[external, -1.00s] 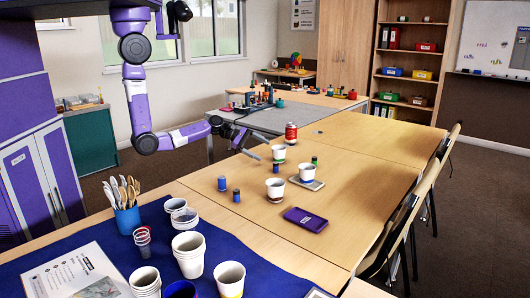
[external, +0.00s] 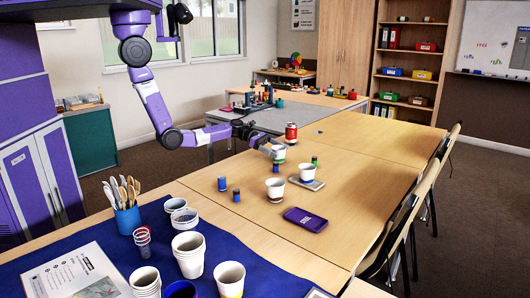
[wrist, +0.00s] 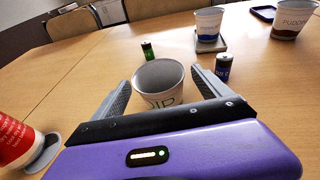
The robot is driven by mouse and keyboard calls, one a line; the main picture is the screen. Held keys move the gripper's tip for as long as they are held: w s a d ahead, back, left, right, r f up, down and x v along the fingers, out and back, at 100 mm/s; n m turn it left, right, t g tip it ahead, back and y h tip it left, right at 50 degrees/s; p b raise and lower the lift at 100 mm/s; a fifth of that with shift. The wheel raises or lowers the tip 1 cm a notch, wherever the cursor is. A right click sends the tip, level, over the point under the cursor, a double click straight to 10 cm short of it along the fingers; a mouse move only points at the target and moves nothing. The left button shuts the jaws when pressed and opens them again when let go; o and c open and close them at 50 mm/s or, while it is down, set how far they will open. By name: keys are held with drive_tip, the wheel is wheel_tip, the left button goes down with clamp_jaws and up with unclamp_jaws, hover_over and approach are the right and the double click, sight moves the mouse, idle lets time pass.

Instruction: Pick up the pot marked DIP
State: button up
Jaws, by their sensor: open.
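The white pot marked DIP (wrist: 160,83) stands upright on the table, its grey inside facing up in the wrist view. My gripper (wrist: 159,76) is open, with one finger on each side of the pot. Small gaps seem to show between the fingers and the pot; contact is hard to tell. In the external view my gripper (external: 272,147) is at the pot (external: 279,157) and partly covers it. The lower part of the label is hidden by my gripper in the wrist view.
A red can (wrist: 14,140) stands close on the left. A green-wrapped cylinder (wrist: 147,50) and a blue one (wrist: 222,68) stand beyond the pot. A pot on a coaster (wrist: 208,24) and a PUDDING pot (wrist: 290,20) are farther. A purple case (external: 305,219) lies nearer the external camera.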

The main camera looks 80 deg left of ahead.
drive_tip(key=shift+w+d+f, duration=0.2)
drive_tip(key=shift+w+d, duration=0.1)
drive_tip(key=shift+w, duration=0.1)
drive_tip(key=c, duration=1.4)
